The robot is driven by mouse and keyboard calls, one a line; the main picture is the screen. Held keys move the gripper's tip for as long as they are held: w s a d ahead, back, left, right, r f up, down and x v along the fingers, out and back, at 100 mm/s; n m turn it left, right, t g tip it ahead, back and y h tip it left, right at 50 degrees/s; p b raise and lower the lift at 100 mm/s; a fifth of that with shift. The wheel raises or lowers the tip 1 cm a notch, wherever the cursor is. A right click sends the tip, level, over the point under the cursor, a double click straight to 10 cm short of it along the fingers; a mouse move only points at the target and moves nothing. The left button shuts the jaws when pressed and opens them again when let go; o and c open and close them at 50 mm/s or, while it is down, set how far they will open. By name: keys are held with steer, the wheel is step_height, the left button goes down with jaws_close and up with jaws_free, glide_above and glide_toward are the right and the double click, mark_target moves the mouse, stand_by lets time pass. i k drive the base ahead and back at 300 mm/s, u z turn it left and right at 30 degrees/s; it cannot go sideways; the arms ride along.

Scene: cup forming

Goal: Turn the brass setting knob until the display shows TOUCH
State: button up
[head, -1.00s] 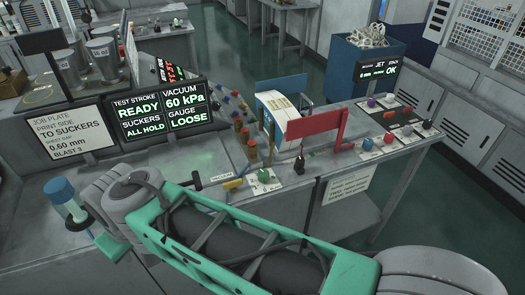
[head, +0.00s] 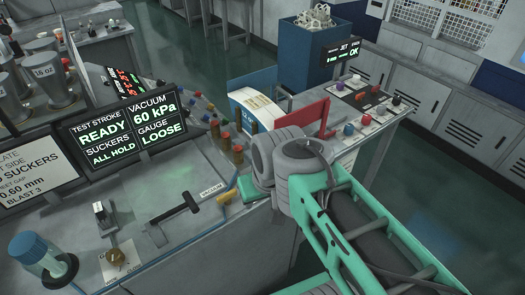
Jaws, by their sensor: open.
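The brass setting knob (head: 116,256) sits on a pale labelled plate at the front left of the bench. It looks untouched, with nothing of mine near it. The display (head: 125,128) stands behind it and reads GAUGE LOOSE, with VACUUM 60 kPa, TEST STROKE READY and SUCKERS ALL HOLD. My arm comes in from the lower right and its grey joint is over the bench's right part, well right of the knob. My gripper is not visible; I cannot see its fingers.
A small black-topped lever (head: 103,213) stands just behind the knob. A black T-shaped lever (head: 180,215) and a yellow handle (head: 227,196) lie to its right. A blue-capped cylinder (head: 40,255) stands at left. The red panel (head: 302,124) is behind my arm.

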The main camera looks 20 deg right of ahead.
mark_target(115, 257)
steer(key=u, duration=2.15)
steer(key=k, duration=0.25)
steer(key=u, duration=1.5)
steer(key=i, duration=0.5)
